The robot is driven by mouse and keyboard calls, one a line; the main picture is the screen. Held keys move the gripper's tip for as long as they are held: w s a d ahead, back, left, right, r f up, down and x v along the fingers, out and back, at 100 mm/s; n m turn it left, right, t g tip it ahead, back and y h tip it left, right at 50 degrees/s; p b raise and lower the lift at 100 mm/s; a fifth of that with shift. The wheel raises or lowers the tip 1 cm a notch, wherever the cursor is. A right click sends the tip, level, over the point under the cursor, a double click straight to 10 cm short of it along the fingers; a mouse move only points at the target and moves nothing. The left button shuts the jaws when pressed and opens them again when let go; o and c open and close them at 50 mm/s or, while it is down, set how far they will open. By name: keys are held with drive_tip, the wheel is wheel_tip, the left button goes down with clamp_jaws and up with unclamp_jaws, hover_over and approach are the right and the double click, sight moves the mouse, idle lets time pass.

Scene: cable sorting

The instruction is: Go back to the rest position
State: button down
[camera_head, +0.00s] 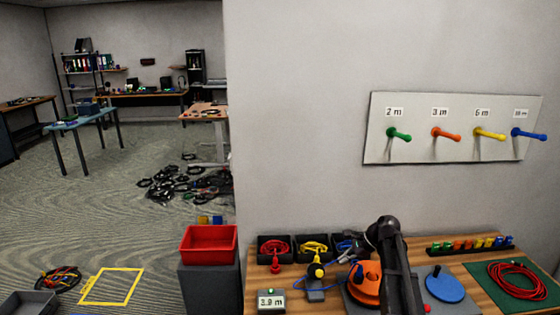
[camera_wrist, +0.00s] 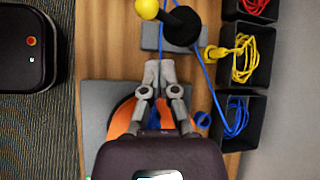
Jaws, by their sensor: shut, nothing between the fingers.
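My gripper (camera_wrist: 160,70) shows in the wrist view with its grey fingertips together and nothing between them. It is over the wooden workbench (camera_wrist: 207,10), in front of an orange round reel (camera_wrist: 122,118); the reel also shows in the head view (camera_head: 364,291). In the head view my dark arm stands over the right part of the bench and hides part of the reel; the fingertips cannot be made out there. A blue cable (camera_wrist: 206,72) runs past the fingertips on their right. A stand with a yellow ball (camera_wrist: 147,9) is just beyond them.
Black bins hold red (camera_head: 274,247), yellow (camera_head: 313,246) and blue cable (camera_wrist: 236,118). A pegboard (camera_head: 455,105) with coloured pegs hangs on the wall. A blue disc (camera_head: 445,285) and a coiled red cable on a green mat (camera_head: 482,280) lie right. A red bin (camera_head: 208,244) stands left.

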drive_tip(key=s+a+f+n+h, duration=0.1)
drive_tip(key=s+a+n+h, duration=0.1)
drive_tip(key=s+n, duration=0.3)
drive_tip(key=s+a+f+n+g+h, duration=0.1)
drive_tip(key=s+a+f+n+h, duration=0.1)
drive_tip(key=s+n, duration=0.3)
drive_tip(key=s+a+f+n+h, duration=0.1)
drive_tip(key=s+a+n+h, duration=0.2)
drive_tip(key=s, duration=0.7)
drive_tip(key=n+h, duration=0.1)
drive_tip(key=n, duration=0.1)
drive_tip(key=shift+s+a+f+n+g, duration=0.25)
drive_tip(key=shift+n+g, duration=0.05)
